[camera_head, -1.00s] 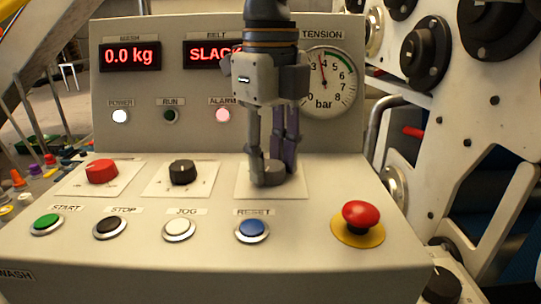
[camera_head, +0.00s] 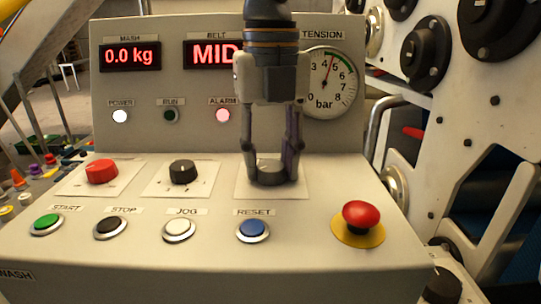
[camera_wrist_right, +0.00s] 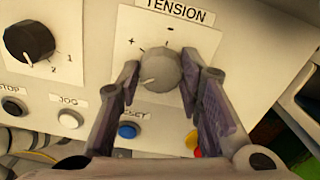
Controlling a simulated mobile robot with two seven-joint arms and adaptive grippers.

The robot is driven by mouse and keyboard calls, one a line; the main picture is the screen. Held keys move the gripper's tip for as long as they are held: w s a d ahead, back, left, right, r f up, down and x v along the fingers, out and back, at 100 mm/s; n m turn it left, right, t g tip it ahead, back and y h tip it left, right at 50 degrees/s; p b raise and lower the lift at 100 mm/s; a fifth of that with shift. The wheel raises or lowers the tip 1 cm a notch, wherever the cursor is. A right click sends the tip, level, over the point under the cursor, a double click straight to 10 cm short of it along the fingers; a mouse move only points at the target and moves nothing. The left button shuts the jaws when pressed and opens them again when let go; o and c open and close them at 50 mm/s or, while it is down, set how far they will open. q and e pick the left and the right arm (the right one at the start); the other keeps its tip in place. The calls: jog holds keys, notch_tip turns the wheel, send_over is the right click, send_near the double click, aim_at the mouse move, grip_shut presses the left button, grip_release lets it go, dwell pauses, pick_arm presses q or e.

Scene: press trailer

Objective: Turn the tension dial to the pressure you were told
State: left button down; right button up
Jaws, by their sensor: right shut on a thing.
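The grey tension dial (camera_head: 270,172) sits on a white plate (camera_head: 299,191) at the right of the sloped panel. My right gripper (camera_head: 270,168) comes down from above and is shut on the dial, one finger on each side. In the right wrist view the dial (camera_wrist_right: 159,69) lies between the two fingertips (camera_wrist_right: 160,78), with + and - marks beside it. The tension gauge (camera_head: 327,84) stands behind, its needle a little past 4, near the start of the green band. The belt display (camera_head: 212,54) reads "MID", its right end hidden by my arm. My left gripper is out of view.
A red knob (camera_head: 102,171) and a black knob (camera_head: 183,171) stand left of the dial. Green, black, white and blue buttons line the front, the blue RESET (camera_head: 253,229) nearest the gripper. A red emergency button (camera_head: 360,216) stands at the right. The alarm lamp (camera_head: 223,115) glows pink.

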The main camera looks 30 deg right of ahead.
aim_at(271, 165)
dwell(0.4)
jog(key=o, duration=1.2)
jog(key=shift+r, duration=0.1)
notch_tip(271, 165, up, 12)
jog(key=shift+f, duration=0.1)
